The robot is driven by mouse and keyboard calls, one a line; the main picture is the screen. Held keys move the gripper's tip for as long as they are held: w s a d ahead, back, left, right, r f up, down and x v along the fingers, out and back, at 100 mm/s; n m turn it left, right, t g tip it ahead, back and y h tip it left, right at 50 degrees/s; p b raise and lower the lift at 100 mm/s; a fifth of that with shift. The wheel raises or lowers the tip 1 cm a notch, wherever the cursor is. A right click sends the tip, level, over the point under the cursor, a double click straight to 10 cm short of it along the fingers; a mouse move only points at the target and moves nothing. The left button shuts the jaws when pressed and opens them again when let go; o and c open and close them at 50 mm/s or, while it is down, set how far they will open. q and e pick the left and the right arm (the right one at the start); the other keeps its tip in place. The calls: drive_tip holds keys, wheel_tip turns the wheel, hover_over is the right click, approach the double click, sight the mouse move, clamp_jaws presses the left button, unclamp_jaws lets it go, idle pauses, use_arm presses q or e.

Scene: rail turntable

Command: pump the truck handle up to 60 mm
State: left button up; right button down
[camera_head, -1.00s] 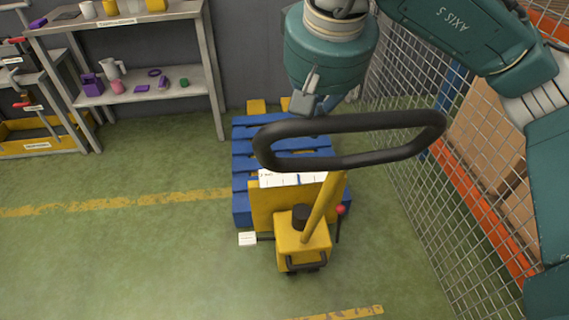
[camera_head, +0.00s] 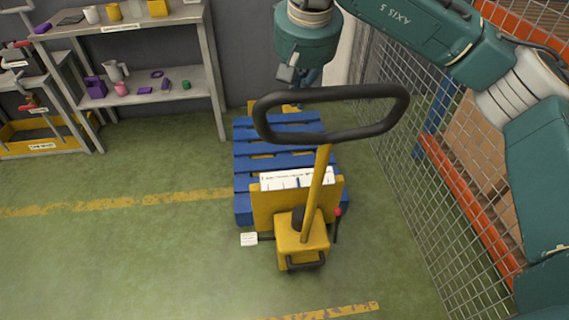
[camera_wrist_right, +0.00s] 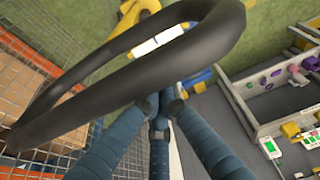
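The yellow pallet truck (camera_head: 302,240) stands with its body in front of a blue pallet (camera_head: 246,168). Its yellow shaft (camera_head: 318,190) rises, slightly tilted, to a black loop handle (camera_head: 397,110). A white strip with marks and a blue line (camera_head: 280,182) lies along the truck's top edge; its numbers are too small to read. My right gripper (camera_head: 298,76) is just beyond the loop's far bar. In the right wrist view the handle (camera_wrist_right: 105,98) crosses close above the fingers (camera_wrist_right: 165,103), whose tips are drawn together; contact is unclear. My left gripper is out of view.
A grey shelf (camera_head: 185,82) with small items stands at the left. The green floor left of the truck is clear. A red-tipped lever (camera_head: 338,212) sits beside the shaft.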

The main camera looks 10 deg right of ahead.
drive_tip(key=shift+w+p, duration=4.2)
drive_tip(key=shift+w, duration=1.5)
wheel_tip(320, 180, up, 11)
drive_tip(key=p, duration=0.8)
drive_tip(key=shift+f, duration=0.15)
drive_tip(key=shift+s+f, duration=0.1)
